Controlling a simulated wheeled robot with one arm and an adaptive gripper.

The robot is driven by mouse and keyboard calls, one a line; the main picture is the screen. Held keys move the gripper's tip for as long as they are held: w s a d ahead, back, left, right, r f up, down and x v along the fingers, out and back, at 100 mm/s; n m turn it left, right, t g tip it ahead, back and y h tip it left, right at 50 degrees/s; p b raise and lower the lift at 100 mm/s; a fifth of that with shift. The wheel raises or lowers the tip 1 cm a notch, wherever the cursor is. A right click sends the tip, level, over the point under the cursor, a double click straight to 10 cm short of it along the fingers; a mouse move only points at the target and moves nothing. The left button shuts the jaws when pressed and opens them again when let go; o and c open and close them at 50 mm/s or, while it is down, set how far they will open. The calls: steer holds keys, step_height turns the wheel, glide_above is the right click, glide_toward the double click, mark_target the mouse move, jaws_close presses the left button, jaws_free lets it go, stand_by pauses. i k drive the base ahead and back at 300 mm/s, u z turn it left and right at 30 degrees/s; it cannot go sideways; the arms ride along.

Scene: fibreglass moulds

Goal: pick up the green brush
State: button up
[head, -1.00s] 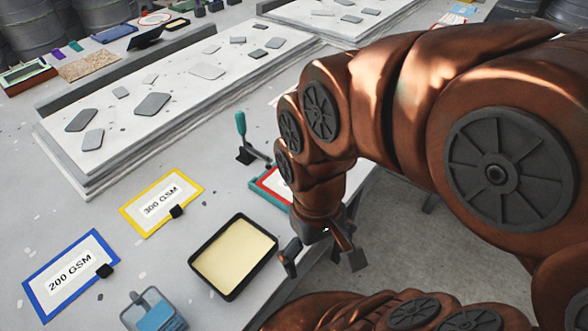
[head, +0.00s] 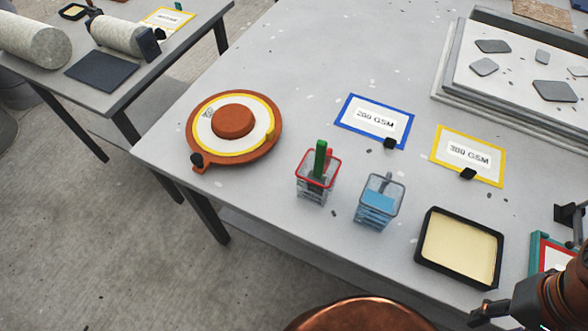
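The green brush (head: 320,158) stands upright in a red-rimmed clear container (head: 304,184) near the front edge of the table. Its green handle sticks up above the rim; its lower part is dark behind the container wall. A red handle (head: 329,156) stands close beside it in the same container. My gripper (head: 480,316) is at the lower right corner, partly cut off by the frame, well to the right of the brush and apart from it. Only part of its dark fingers shows, so I cannot tell how far they are apart.
A blue-filled container (head: 378,203) stands right of the brush. A black tray with a cream inside (head: 425,246) lies between it and my gripper. An orange round mould (head: 272,112) lies to the left. Blue (head: 347,103) and yellow (head: 438,145) framed labels lie behind.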

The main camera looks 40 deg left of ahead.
mark_target(316, 175)
steer(key=u, duration=1.8)
steer(key=k, duration=0.5)
steer(key=u, duration=1.9)
steer(key=i, duration=1.4)
steer(key=z, duration=2.05)
